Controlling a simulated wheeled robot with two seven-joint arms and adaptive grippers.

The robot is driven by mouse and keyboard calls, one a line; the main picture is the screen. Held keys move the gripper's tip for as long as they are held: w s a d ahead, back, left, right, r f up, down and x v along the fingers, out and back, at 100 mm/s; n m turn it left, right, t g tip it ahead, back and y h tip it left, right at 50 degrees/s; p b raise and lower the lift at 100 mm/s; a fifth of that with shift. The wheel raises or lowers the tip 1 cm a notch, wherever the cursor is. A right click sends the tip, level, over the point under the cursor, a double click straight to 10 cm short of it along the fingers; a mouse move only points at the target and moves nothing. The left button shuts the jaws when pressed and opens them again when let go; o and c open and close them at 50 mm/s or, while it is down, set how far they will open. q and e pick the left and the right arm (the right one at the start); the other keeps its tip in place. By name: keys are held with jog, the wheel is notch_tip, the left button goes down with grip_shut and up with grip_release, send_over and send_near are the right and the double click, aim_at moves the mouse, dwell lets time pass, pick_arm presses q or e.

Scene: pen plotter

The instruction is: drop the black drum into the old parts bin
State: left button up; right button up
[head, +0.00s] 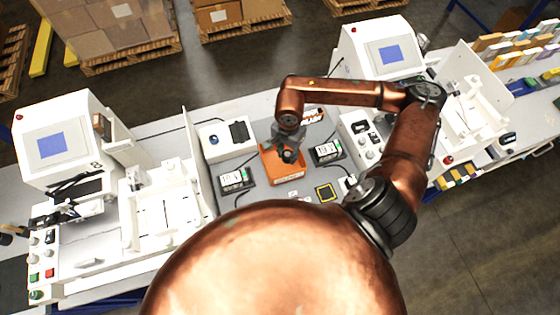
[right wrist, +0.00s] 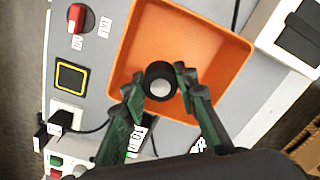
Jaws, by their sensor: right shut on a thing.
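The black drum (right wrist: 160,80) is a short dark cylinder with a pale round centre. My right gripper (right wrist: 159,86) is shut on it, one green-and-black finger at each side, in the right wrist view. The drum is over the open orange bin (right wrist: 195,35), inside its outline in that view; its exact height above the floor of the bin is hard to tell. In the head view my right gripper (head: 287,152) is at the orange bin (head: 288,176), which has a pale label on its front; the drum is hard to make out there. My left gripper is not in view.
Two small black devices with displays (head: 236,180) (head: 328,151) flank the bin. A white box with a dark pad (head: 224,138) stands behind left. White plotter machines with blue screens (head: 62,140) (head: 384,52) stand on both sides. A red knob (right wrist: 77,18) is beside the bin.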

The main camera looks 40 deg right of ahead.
jog(key=o, duration=1)
jog(key=shift+w, duration=0.15)
jog(key=shift+c, duration=0.2)
jog(key=shift+o, duration=0.8)
jog(key=shift+r, duration=0.1)
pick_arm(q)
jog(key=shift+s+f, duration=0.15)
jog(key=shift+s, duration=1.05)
pick_arm(e)
notch_tip(320, 180, up, 12)
